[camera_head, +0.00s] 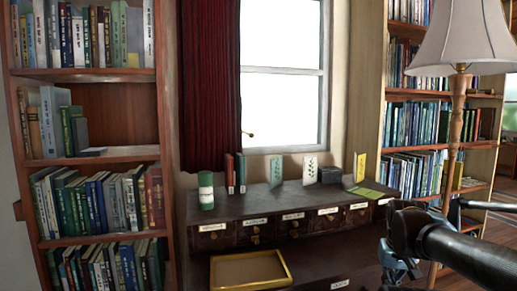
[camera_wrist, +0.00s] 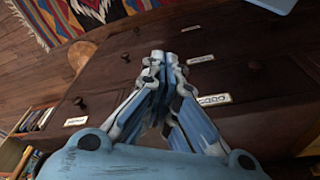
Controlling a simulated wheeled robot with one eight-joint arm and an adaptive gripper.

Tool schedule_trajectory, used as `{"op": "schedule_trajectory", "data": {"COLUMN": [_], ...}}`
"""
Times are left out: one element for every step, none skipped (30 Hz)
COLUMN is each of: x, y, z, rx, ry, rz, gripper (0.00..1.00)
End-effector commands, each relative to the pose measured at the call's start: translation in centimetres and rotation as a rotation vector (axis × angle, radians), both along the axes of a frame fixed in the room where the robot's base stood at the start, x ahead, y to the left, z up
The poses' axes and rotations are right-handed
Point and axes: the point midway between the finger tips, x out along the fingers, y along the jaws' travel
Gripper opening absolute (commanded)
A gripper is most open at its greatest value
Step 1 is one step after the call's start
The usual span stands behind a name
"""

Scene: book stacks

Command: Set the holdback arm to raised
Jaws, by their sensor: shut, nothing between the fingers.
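The holdback arm (camera_head: 248,134) looks like a small, thin brass-coloured piece at the right edge of the dark red curtain (camera_head: 208,85), in front of the window. It is too small to tell exactly how it is set. The wrist view does not show it. My gripper (camera_wrist: 160,57) is shut and empty in the wrist view, over the dark wooden drawer furniture. In the head view my gripper (camera_head: 402,268) is at the lower right, well to the right of the curtain and lower than the holdback, partly hidden by my arm.
A dark drawer cabinet (camera_head: 265,208) stands below the window with a green-and-white canister (camera_head: 206,190), books and cards on top. A gold-framed tray (camera_head: 285,275) is at its front. Bookshelves (camera_head: 105,75) stand left; a lamp (camera_head: 458,40) stands right. A patterned rug (camera_wrist: 60,20) lies on the floor.

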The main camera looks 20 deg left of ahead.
Motion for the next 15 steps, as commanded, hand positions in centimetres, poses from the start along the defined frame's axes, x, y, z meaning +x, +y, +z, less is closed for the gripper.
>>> {"op": "schedule_trajectory", "data": {"x": [0.0, 0.0, 0.0, 0.0, 0.0, 0.0, 0.0, 0.0, 0.0, -0.2, -0.6, -0.4, 0.0, 0.5, 1.5], "y": [0.0, 0.0, 0.0, 0.0, 0.0, 0.0, 0.0, 0.0, 0.0, 0.0, 0.1, 0.2, 0.4, 0.6, 1.1], "z": [0.0, 0.0, 0.0, 0.0, 0.0, 0.0, 0.0, 0.0, 0.0, 0.1, 0.4, 0.6, 0.8, 1.0, 1.3], "rx": [0.0, 0.0, 0.0, 0.0, 0.0, 0.0, 0.0, 0.0, 0.0, 0.001, 0.003, 0.009, 0.014, 0.023, 0.038], "ry": [0.0, 0.0, 0.0, 0.0, 0.0, 0.0, 0.0, 0.0, 0.0, -0.005, -0.015, -0.025, -0.036, -0.047, -0.07], "rz": [0.0, 0.0, 0.0, 0.0, 0.0, 0.0, 0.0, 0.0, 0.0, -0.001, -0.003, -0.011, -0.019, -0.029, -0.051], "gripper": [0.0, 0.0, 0.0, 0.0, 0.0, 0.0, 0.0, 0.0, 0.0, 0.0, 0.0, 0.0, 0.0, 0.0, 0.0]}}
